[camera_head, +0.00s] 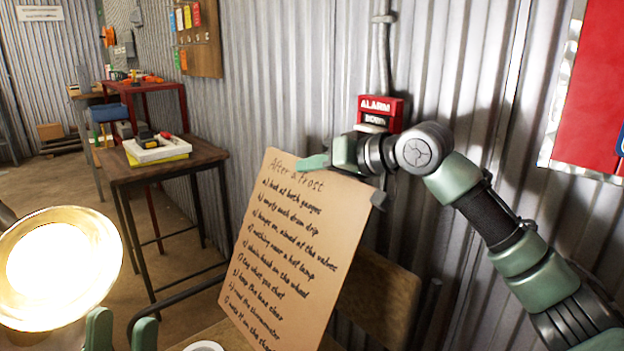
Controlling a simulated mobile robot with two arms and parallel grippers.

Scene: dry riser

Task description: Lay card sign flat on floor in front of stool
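The card sign (290,250) is a tan board with handwritten lines under "After a frost". It is tilted, its face towards me, and its lower edge runs out of the picture. My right gripper (318,162) is at its top edge, one green finger lying along that edge; it appears shut on the card, the other finger hidden. My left gripper (121,332) is at the bottom left, its two green fingers apart with nothing seen between them. A dark-legged stool with a wooden top (205,157) stands left of the card. The floor (60,185) is brown.
A chair with a wooden backrest (378,295) is behind the card. A lit round lamp (62,268) is at the lower left. A white tray (150,151) with tools lies on the stool. A red alarm box (380,108) is on the corrugated wall. Open floor lies at the left.

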